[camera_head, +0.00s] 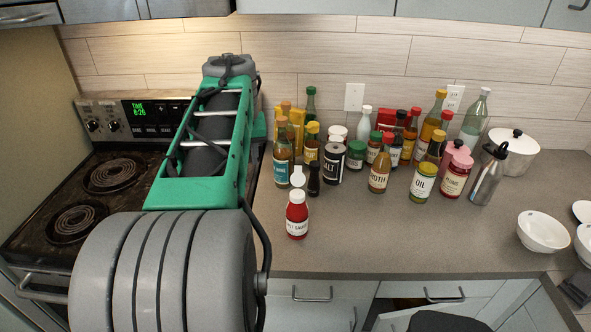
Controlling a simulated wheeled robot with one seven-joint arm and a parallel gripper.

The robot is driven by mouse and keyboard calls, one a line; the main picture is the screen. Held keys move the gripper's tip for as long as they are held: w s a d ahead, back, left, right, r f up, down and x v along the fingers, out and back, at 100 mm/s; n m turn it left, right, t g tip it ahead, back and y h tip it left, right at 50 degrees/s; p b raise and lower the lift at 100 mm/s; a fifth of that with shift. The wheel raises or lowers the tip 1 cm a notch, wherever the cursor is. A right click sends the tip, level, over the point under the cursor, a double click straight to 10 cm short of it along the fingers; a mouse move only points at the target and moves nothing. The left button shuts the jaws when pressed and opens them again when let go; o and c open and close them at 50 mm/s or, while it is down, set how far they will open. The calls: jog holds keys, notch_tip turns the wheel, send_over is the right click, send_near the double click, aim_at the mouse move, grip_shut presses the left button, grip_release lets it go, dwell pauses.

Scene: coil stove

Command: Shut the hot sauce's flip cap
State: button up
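The hot sauce is a small red bottle (297,222) with a white label, standing upright near the front of the counter, just right of my arm. Its top is white. A white rounded piece (297,176) shows directly above and behind that top and looks like the flip cap's lid standing open; the hinge is too small to make out. My green and grey arm reaches up over the stove, left of the bottle. My gripper does not show in the head view, so I cannot see its fingers.
Several bottles and jars crowd behind the sauce, including a dark salt can (332,165), a broth bottle (380,170) and an oil jar (422,184). A coil stove (110,190) is at left. White bowls (543,232) stand at right. The counter right of the sauce (400,235) is clear.

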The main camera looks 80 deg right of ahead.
aim_at(299, 167)
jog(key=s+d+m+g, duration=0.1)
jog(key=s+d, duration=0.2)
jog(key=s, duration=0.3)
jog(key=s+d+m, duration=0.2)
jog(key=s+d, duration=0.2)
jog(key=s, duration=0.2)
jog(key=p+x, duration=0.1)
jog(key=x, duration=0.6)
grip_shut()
